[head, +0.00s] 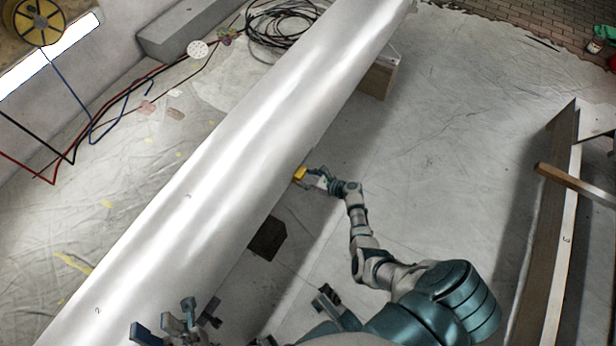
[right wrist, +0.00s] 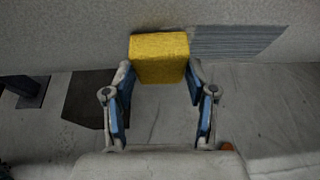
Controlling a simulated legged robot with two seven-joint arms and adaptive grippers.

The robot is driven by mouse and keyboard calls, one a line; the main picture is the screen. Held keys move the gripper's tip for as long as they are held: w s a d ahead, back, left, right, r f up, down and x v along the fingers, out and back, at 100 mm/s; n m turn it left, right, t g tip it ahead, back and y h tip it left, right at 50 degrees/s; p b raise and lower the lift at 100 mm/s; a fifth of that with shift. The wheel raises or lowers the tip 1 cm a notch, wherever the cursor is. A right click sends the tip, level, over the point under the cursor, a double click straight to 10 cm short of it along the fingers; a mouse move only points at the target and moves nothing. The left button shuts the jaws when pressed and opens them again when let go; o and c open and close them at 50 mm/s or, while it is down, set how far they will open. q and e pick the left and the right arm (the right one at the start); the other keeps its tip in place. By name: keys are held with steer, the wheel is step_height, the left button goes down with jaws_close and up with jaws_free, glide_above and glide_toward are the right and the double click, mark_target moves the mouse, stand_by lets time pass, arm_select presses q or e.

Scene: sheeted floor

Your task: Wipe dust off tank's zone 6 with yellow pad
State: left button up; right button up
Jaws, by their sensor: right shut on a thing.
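The tank (head: 215,150) is a long pale cylinder running diagonally through the head view. Small marks show on its upper side; zone 6 cannot be identified. My right gripper (head: 306,176) is at the tank's lower right side, shut on the yellow pad (head: 299,173). In the right wrist view the pad (right wrist: 160,58) sits between the fingertips, against or very close to the grey tank wall (right wrist: 70,35). A striped grey patch (right wrist: 237,42) is on the wall just right of the pad. My left gripper (head: 172,322) is empty at the bottom, its fingers apart, near the tank's near end.
A wooden support block (head: 378,80) stands under the tank's far part. A dark plate (head: 267,238) lies beside the tank. Cables (head: 285,25) lie on the left floor. A long beam (head: 560,240) stands at right. Sheeted floor between is clear.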

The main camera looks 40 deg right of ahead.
steer(key=shift+s+f, duration=0.1)
steer(key=shift+s, duration=0.35)
steer(key=shift+s+d+f+p, duration=0.1)
steer(key=shift+s+d+p, duration=0.2)
steer(key=shift+s, duration=0.45)
steer(key=shift+s+d+f+p, duration=0.15)
steer(key=shift+s+d, duration=0.2)
steer(key=shift+s, duration=0.4)
steer(key=shift+s+d+f+p, duration=0.1)
steer(key=shift+s+d+p, duration=0.2)
steer(key=shift+s, duration=0.45)
steer(key=shift+d, duration=0.1)
steer(key=s, duration=0.1)
steer(key=s+d, duration=0.1)
steer(key=shift+s+f, duration=0.2)
steer(key=shift+s, duration=0.15)
